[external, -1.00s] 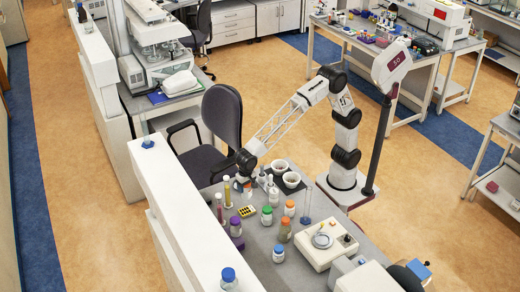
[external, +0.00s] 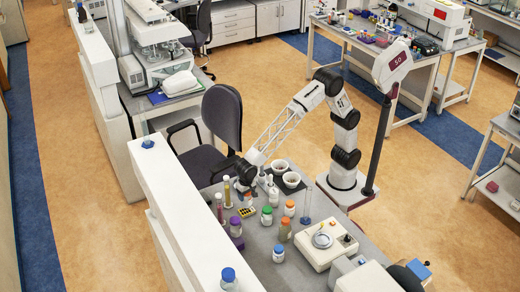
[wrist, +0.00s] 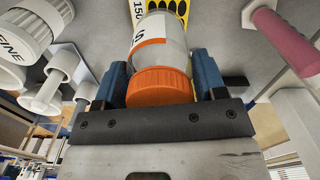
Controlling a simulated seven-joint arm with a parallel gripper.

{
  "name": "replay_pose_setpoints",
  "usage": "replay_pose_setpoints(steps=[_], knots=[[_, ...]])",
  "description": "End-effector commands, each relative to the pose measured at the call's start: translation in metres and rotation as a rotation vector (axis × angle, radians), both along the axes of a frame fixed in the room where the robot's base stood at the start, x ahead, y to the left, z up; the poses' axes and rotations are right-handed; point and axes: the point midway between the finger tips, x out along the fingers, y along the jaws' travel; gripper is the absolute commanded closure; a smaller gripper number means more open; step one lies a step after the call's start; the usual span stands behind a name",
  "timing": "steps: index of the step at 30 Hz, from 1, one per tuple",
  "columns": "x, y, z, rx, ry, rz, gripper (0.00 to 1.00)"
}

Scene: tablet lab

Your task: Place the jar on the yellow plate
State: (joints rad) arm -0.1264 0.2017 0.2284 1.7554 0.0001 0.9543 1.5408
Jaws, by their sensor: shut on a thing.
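My gripper (wrist: 160,78) is shut on a jar (wrist: 164,45) with an orange lid. The blue fingers press on both sides of the jar near the lid in the wrist view. The yellow plate (wrist: 178,8), marked with black spots, shows just beyond the jar's far end and is partly hidden by it. In the external view my gripper (external: 244,181) is low over the bench, just behind the yellow plate (external: 247,212). The held jar (external: 248,199) is small there, close above or at the plate. I cannot tell whether they touch.
A purple-capped bottle (external: 235,223), a green-capped jar (external: 266,215) and tall tubes (external: 227,191) stand close around the plate. White bowls (external: 292,181) are to the right. The wrist view shows a white container (wrist: 22,35) at left and a pink-red cylinder (wrist: 284,42) at right.

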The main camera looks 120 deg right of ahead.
Motion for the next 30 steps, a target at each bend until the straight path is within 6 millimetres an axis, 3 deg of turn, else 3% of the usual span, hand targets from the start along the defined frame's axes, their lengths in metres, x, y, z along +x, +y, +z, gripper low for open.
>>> replay_pose_setpoints(steps=[12, 27, 28, 30], knots=[[0.0, 0.0, -0.035, 0.0, 0.001, 0.0, 0.67], [0.0, 0.0, -0.04, 0.0, 0.001, 0.0, 0.67], [0.0, 0.0, -0.04, 0.0, 0.001, 0.0, 0.31], [0.0, 0.0, -0.04, 0.0, 0.001, 0.0, 0.2]])
